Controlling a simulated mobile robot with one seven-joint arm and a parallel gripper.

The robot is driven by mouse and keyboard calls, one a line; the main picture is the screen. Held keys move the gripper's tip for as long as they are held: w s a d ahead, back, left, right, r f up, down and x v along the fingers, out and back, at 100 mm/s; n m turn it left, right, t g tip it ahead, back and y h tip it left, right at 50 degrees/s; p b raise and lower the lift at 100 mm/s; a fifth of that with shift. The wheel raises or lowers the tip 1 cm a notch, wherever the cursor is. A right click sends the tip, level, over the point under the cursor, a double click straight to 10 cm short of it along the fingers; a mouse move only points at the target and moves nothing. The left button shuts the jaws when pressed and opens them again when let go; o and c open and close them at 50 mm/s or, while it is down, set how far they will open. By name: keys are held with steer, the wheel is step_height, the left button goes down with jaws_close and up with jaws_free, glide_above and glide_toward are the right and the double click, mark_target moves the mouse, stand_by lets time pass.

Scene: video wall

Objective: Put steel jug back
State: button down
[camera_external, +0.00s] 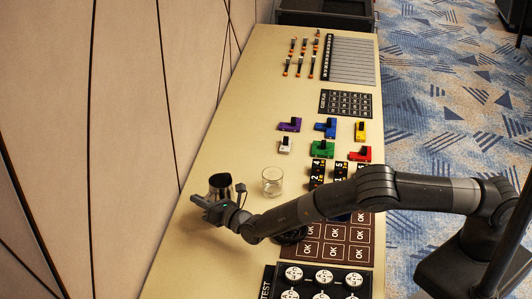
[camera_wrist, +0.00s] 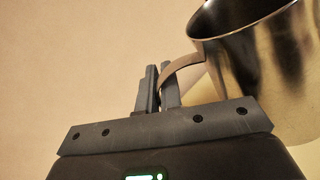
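The steel jug (camera_external: 220,184) is a dark, shiny metal vessel near the wall-side edge of the long beige table. In the wrist view, the jug (camera_wrist: 265,60) fills the upper right, with its rim and curved handle visible. My gripper (camera_external: 201,202) is at the jug's near side. In the wrist view, my gripper's fingers (camera_wrist: 159,88) are close together with the handle between them. The lower part of the jug is partly hidden by my gripper. I cannot tell whether its base touches the table.
A clear glass (camera_external: 272,181) stands right of the jug. My forearm passes over black number blocks (camera_external: 318,170) and a brown OK board (camera_external: 333,240). Coloured blocks (camera_external: 322,148) stand further back. A white-button panel (camera_external: 322,280) lies at the front. The wall is close on the left.

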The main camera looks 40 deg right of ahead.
step_height(320, 180, down, 4)
steer(key=shift+r, duration=0.1)
steer(key=c, duration=1.6)
jaws_free()
steer(key=shift+s, duration=0.1)
